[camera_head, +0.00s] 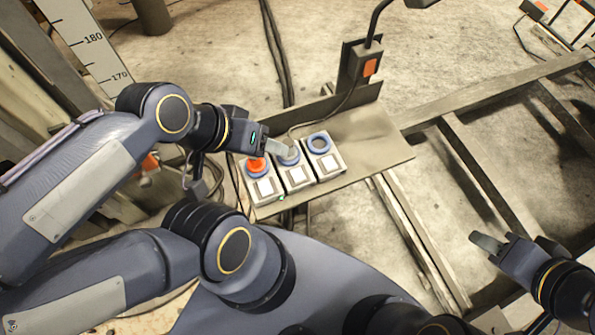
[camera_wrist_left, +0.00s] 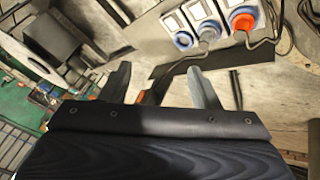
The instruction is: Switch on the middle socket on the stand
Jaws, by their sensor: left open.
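The stand's plate (camera_head: 375,150) carries three white socket units in a row, each with a blue round socket and a white square switch. The middle socket (camera_head: 296,175) seems to hold a grey plug, seen in the left wrist view (camera_wrist_left: 209,31). The left socket (camera_head: 264,188) holds an orange plug (camera_head: 256,164); the right socket (camera_head: 328,163) looks empty. My left gripper (camera_head: 284,149) is over the row in the head view, its fingers partly covering the middle socket's round part. In the left wrist view its fingers (camera_wrist_left: 160,82) are apart and empty. My right gripper (camera_head: 490,242) is far right, away from the sockets; its finger gap is unclear.
A grey box with an orange switch (camera_head: 369,68) stands on a post behind the plate, with a cable running toward the sockets. A metal frame (camera_head: 480,165) of beams lies to the right. Concrete floor (camera_head: 220,60) is open at the back.

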